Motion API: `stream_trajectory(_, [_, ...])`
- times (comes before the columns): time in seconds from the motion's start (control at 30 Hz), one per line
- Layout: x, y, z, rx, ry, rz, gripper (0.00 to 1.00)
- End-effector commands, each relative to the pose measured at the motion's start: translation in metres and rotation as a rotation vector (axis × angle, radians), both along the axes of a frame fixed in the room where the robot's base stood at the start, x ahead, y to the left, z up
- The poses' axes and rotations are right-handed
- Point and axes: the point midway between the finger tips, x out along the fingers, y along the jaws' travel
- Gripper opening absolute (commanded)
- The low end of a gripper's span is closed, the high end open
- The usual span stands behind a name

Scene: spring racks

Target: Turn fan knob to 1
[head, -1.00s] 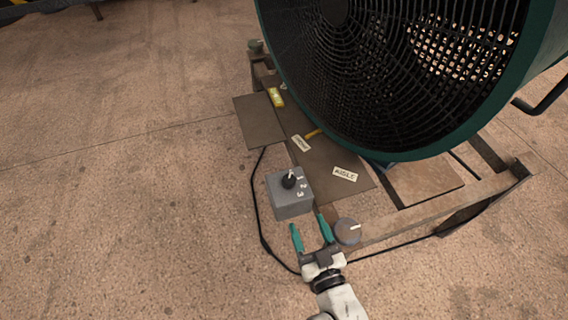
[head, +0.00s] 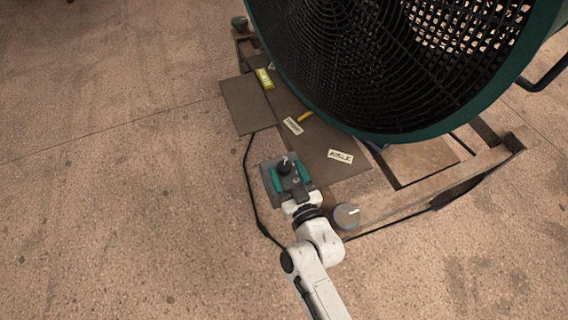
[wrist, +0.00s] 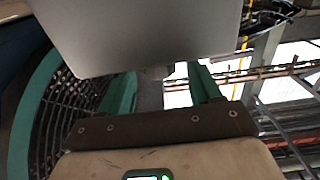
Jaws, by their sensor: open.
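The grey fan control box (head: 273,200) stands beside the fan's base in the head view, with a black knob (head: 284,168) on its top. A small white mark shows at the knob's far side. My gripper (head: 291,174) is open over the box, with one teal finger on each side of the knob. I cannot tell whether the fingers touch it. The fingers and wrist hide the numbers on the box. In the wrist view, a large grey surface (wrist: 150,35) fills the top in front of the open fingers (wrist: 162,88); the knob cannot be made out there.
A round grey knob-like part (head: 346,216) sits close to the right of my wrist. A black cable (head: 247,190) runs left of the box. The floor at left is clear.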

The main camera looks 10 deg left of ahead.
Motion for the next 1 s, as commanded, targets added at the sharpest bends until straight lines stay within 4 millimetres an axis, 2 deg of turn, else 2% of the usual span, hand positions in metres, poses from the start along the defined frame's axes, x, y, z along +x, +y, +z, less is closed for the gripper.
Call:
stream_trajectory(0.2, [0.019, 0.011, -0.001, 0.000, 0.001, 0.000, 0.63])
stream_trajectory(0.57, [0.022, 0.012, 0.000, 0.000, 0.001, 0.000, 0.62])
stream_trajectory(1.0, [0.022, 0.012, 0.000, 0.000, 0.001, 0.000, 0.20])
